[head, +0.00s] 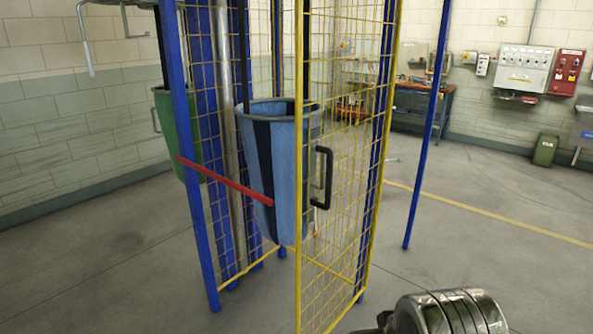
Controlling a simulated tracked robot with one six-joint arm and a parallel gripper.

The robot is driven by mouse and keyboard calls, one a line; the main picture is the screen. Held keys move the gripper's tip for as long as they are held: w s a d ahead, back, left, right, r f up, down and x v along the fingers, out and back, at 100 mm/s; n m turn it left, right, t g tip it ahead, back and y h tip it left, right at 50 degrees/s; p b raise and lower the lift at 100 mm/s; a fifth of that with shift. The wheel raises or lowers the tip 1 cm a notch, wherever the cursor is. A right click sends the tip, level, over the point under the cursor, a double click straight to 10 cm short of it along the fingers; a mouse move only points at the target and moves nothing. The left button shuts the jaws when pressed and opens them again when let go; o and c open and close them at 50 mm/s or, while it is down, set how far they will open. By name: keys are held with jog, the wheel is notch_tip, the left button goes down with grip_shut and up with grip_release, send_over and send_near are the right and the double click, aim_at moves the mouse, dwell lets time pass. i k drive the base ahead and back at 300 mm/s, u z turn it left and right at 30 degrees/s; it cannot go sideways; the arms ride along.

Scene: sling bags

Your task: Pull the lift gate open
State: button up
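The lift gate (343,200) is a tall yellow frame with yellow wire mesh, standing upright near the middle of the head view. A black D-shaped handle (328,178) is on the gate, close to its left, nearer edge (299,225). A gap shows between that edge and the blue front post (192,190) at left. I cannot tell how far the gate is swung. A metal, ribbed round part of my arm is at the bottom right, below and right of the handle and apart from the gate. My gripper's fingers are not in view.
A red bar (225,181) reaches from the blue post across a hanging blue bag (262,165). A green bag (185,135) hangs behind at left. A lone blue post (428,130) stands right of the cage. The floor (480,215) there is clear.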

aim_at(299, 64)
jog(key=u, duration=0.4)
jog(key=i, duration=1)
jog(key=u, duration=0.45)
